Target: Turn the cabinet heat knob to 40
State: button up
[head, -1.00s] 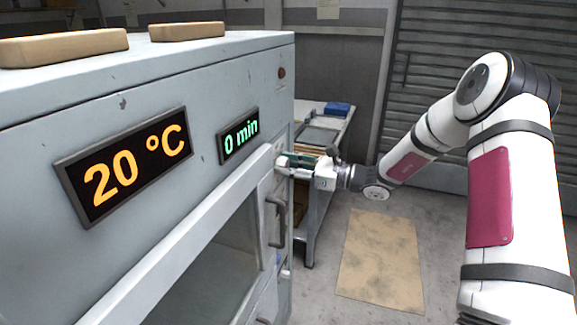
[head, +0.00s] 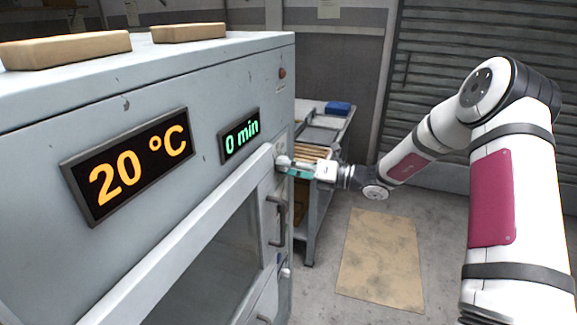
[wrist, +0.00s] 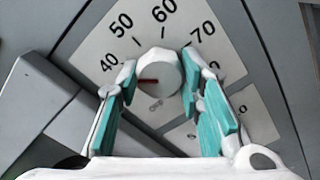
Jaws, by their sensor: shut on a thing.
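The round white heat knob (wrist: 160,74) sits on a pale dial plate (wrist: 95,40) printed 40, 50, 60 and 70 in the wrist view. Its red pointer mark lies to the left, a little below the 40 label. My gripper (wrist: 159,80) has its teal-padded fingers on both sides of the knob and is shut on it. In the head view my gripper (head: 284,166) is at the right edge of the grey cabinet's (head: 215,85) front, and the knob is largely hidden by it. The temperature display (head: 130,166) reads 20 °C.
A timer display (head: 240,135) reads 0 min. The cabinet door handle (head: 277,220) is just below my gripper. Wooden blocks (head: 65,48) lie on the cabinet top. A side table (head: 345,125) with a blue item stands behind my gripper. The floor holds a tan mat (head: 382,260).

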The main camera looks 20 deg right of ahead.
jog(key=shift+m, duration=0.4)
jog(key=o, duration=1.2)
jog(key=shift+c, duration=0.2)
jog(key=v, duration=1.2)
